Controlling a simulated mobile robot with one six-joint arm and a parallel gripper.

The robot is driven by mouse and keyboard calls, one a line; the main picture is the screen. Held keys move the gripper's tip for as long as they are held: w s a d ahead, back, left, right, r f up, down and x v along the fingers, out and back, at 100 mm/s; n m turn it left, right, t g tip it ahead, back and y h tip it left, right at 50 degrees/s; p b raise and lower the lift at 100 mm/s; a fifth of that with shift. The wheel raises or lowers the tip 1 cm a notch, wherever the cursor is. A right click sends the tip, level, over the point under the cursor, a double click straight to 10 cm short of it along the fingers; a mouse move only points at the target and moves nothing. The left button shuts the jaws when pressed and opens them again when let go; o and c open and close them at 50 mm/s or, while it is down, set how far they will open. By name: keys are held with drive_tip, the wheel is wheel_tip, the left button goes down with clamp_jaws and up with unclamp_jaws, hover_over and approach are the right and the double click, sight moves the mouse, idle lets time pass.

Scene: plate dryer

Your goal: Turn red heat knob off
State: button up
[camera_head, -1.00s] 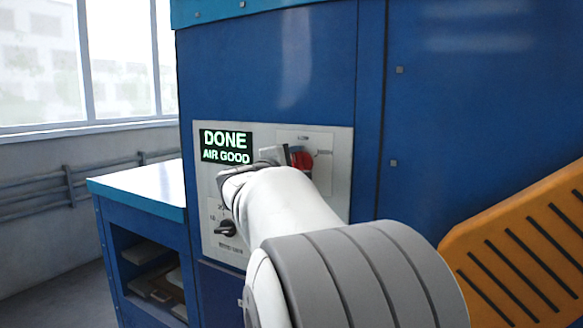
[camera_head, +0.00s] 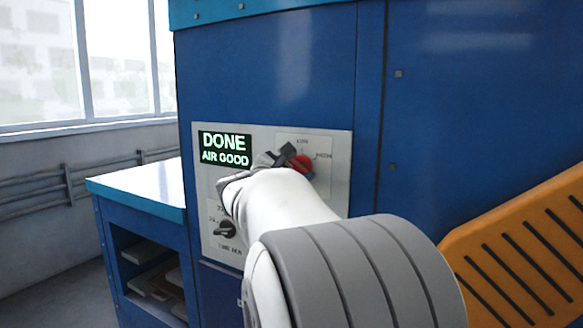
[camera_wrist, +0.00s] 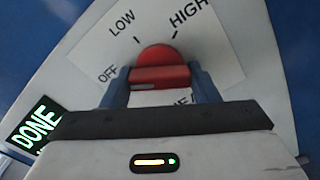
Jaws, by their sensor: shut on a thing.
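The red heat knob (camera_head: 303,165) sits on the upper right of the pale control panel (camera_head: 262,180). In the wrist view the knob (camera_wrist: 160,68) lies between the two blue fingers of my gripper (camera_wrist: 160,80). The fingers are shut on its sides. The OFF label (camera_wrist: 108,73) is left of the knob, LOW is above it and HIGH is at upper right. I cannot tell for sure which label the knob points at. In the head view my gripper (camera_head: 288,157) reaches the knob from the left, and my arm covers part of the panel.
A lit display (camera_head: 225,149) reading DONE, AIR GOOD is left of the knob. A black knob (camera_head: 226,229) is lower on the panel. A blue table (camera_head: 150,185) stands at left, and an orange slotted guard (camera_head: 525,250) at right.

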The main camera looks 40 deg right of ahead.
drive_tip(key=shift+s+d+f+n, duration=0.1)
drive_tip(key=shift+d+n, duration=0.05)
drive_tip(key=shift+n, duration=0.15)
idle(0.4)
drive_tip(key=o, duration=0.8)
drive_tip(key=shift+d, duration=0.2)
drive_tip(key=shift+o, duration=0.9)
drive_tip(key=shift+a, duration=0.15)
drive_tip(key=v, duration=0.7)
drive_tip(key=shift+a, duration=0.35)
drive_tip(key=shift+s, duration=0.1)
